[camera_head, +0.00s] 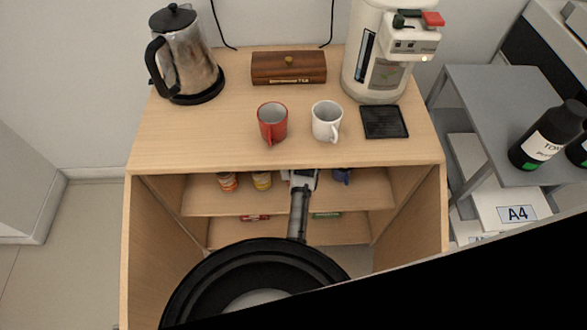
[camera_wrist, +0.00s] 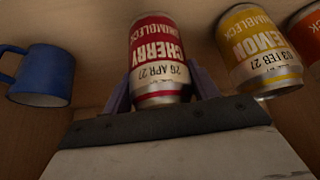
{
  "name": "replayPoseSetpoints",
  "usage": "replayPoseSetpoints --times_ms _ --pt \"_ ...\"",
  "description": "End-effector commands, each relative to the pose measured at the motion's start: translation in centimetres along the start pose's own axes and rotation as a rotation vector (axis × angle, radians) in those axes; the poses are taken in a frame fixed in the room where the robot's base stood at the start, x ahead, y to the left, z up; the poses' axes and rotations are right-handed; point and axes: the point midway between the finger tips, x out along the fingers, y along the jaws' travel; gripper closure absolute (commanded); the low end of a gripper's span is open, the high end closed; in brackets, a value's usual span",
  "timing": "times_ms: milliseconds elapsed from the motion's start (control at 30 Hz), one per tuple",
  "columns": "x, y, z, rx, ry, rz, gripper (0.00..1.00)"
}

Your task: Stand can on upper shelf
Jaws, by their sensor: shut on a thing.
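My gripper (camera_head: 303,180) reaches into the open front of the wooden cabinet, at the level of its upper shelf (camera_head: 205,203). In the wrist view, which is upside down, my gripper (camera_wrist: 160,95) is shut on a red and white cherry can (camera_wrist: 159,60). One finger is on each side of the can. The can has the same way up as its neighbours, with little or no tilt. I cannot tell whether its base touches the shelf. In the head view the can is hidden by my gripper.
A yellow lemon can (camera_wrist: 259,50) and an orange can (camera_wrist: 307,35) stand on one side, a blue mug (camera_wrist: 42,76) on the other. The mug also shows on the upper shelf (camera_head: 341,176). Red (camera_head: 255,217) and green (camera_head: 326,215) items lie lower. Cups (camera_head: 272,122) stand on the cabinet top.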

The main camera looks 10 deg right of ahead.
Motion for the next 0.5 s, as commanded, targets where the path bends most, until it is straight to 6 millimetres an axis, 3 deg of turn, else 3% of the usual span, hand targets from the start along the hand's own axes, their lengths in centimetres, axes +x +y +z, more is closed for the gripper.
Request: replayPoseSetpoints --times_ms 233,267,400,500 --pt "0.12 0.01 -0.03 0.0 0.002 0.001 0.75" --pt "0.17 -0.01 0.08 0.0 0.0 0.0 0.4" --pt "0.1 -0.01 0.03 0.0 0.001 0.0 0.21" --pt "0.1 -0.01 0.03 0.0 0.001 0.0 0.19"
